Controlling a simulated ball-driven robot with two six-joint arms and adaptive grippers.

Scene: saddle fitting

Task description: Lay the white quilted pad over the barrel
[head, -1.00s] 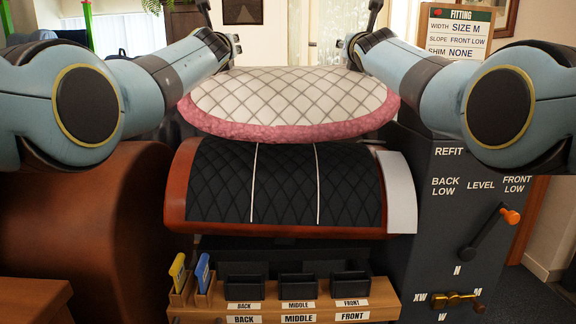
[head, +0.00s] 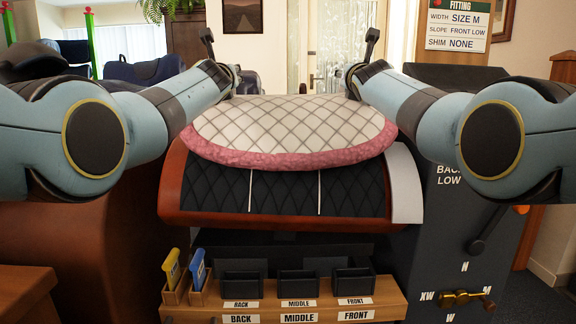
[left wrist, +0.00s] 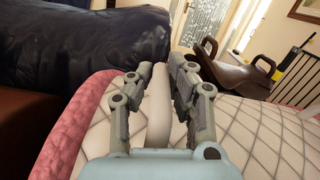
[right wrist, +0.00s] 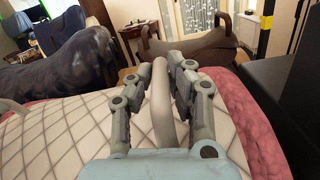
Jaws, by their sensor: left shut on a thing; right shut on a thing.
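The white quilted pad (head: 290,128) has a pink fleecy edge and is held up between my two arms. It hides the rear part of the barrel (head: 178,190), a brown rounded form with a black quilted cover (head: 270,192) on it. I cannot tell whether the pad touches the cover. My left gripper (left wrist: 160,85) is shut on a raised roll of the pad, which also shows in the left wrist view (left wrist: 110,142). My right gripper (right wrist: 172,80) is shut on a similar roll, seen in the right wrist view (right wrist: 60,140).
A wooden shelf (head: 290,306) in front carries small black bins (head: 298,284), a yellow tool (head: 171,268) and a blue tool (head: 198,270). A dark cabinet (head: 455,240) with levers stands at right. A brown saddle (left wrist: 232,72) stands behind. A fitting sign (head: 454,26) hangs at back right.

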